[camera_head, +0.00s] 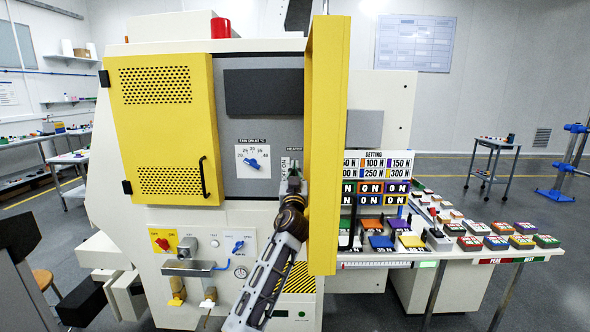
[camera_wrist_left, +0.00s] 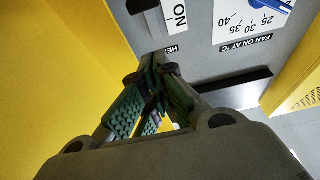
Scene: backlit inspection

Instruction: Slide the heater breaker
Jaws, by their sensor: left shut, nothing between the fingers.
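The heater breaker (camera_head: 285,163) is a pale plate marked ON on the grey panel, below a partly hidden HEATER label. In the left wrist view its ON plate (camera_wrist_left: 176,14) is at the top, beside a dark grey piece, and the picture is turned upside down. My left gripper (camera_head: 294,184) is in front of the breaker's lower part and hides it. In the left wrist view the gripper's green-padded fingers (camera_wrist_left: 158,80) are shut with nothing between them, near the label. I cannot tell whether the tips touch the breaker. My right gripper is not in view.
An open yellow door (camera_head: 325,150) stands edge-on just right of my left arm. A fan dial (camera_head: 253,162) with a blue pointer is left of the breaker. A perforated yellow door (camera_head: 160,125) is further left. Coloured blocks (camera_head: 490,240) fill the right bench.

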